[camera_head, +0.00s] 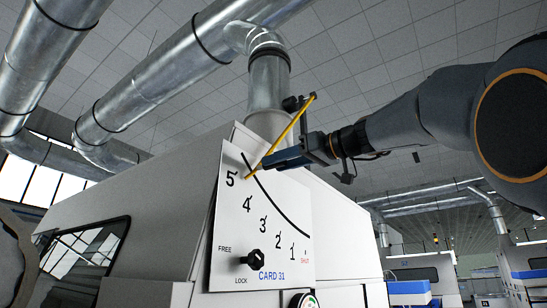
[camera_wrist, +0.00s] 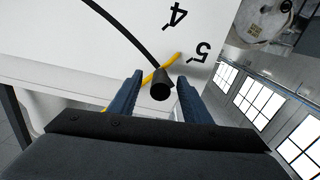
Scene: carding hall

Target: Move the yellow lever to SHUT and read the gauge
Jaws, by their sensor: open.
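The yellow lever (camera_head: 297,121) slants across the upper part of the white scale plate (camera_head: 228,222), its lower-left end by the 5. The scale runs from 5 down to 1, with small red lettering, apparently SHUT, beside the 1. In the wrist view the lever (camera_wrist: 168,65) crosses behind a black round grip (camera_wrist: 161,87). My gripper (camera_head: 270,161) is open at the lever; its blue fingers stand either side of the black grip (camera_wrist: 158,86), and I cannot tell whether they touch it. A gauge (camera_head: 304,300) is cut off at the bottom edge, its reading hidden.
A black knob (camera_head: 256,256) marked FREE and LOCK sits low on the plate above "CARD 31"; its setting is unclear. The pale machine housing (camera_head: 165,190) extends left. A metal duct (camera_head: 269,80) rises behind the plate. Open hall lies to the right.

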